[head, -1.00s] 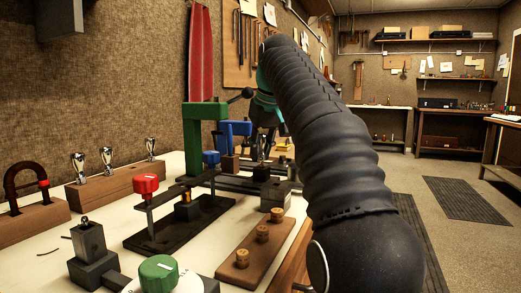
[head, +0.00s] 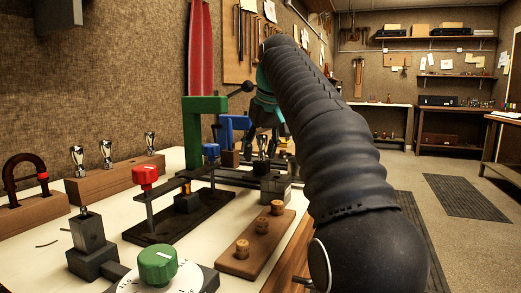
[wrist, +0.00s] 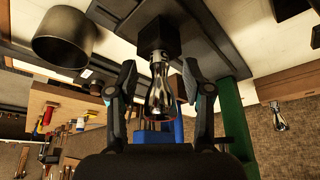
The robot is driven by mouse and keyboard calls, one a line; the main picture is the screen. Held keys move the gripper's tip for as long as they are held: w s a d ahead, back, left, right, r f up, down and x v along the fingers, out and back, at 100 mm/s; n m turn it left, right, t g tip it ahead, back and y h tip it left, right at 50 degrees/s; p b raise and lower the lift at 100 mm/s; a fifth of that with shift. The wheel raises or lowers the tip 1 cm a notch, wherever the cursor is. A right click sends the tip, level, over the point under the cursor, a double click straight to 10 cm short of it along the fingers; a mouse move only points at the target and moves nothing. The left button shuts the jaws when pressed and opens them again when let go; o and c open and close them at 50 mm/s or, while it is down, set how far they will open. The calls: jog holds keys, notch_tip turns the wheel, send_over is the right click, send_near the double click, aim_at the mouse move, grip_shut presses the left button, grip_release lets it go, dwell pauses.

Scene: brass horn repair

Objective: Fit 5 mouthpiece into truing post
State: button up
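A shiny silver mouthpiece (wrist: 160,88) is in the middle of the wrist view, its narrow end against a dark square post (wrist: 158,38), apparently in it. How deep it sits cannot be told. My gripper (wrist: 156,82) has a finger on each side of the mouthpiece, with a visible gap on both sides. Other silver mouthpieces (head: 106,154) stand upright in a wooden rack (head: 115,181) at the left. No number is readable on them.
A green upright (head: 196,130), a blue clamp (head: 236,124) and a red-knobbed fixture (head: 145,175) crowd the bench. A green dial (head: 157,264) and a wooden block with round pegs (head: 240,262) are nearer. A metal cup (wrist: 66,38) is close by in the wrist view.

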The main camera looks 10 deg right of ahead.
aim_at(263, 135)
jog(key=shift+r, duration=0.1)
jog(key=shift+v, duration=1.9)
jog(key=shift+s+d+r, duration=0.1)
jog(key=shift+s+r, duration=0.3)
jog(key=shift+r, duration=0.1)
jog(key=s+d, duration=0.2)
jog(key=s, duration=0.9)
jog(key=shift+s, duration=0.25)
jog(key=shift+d, duration=0.15)
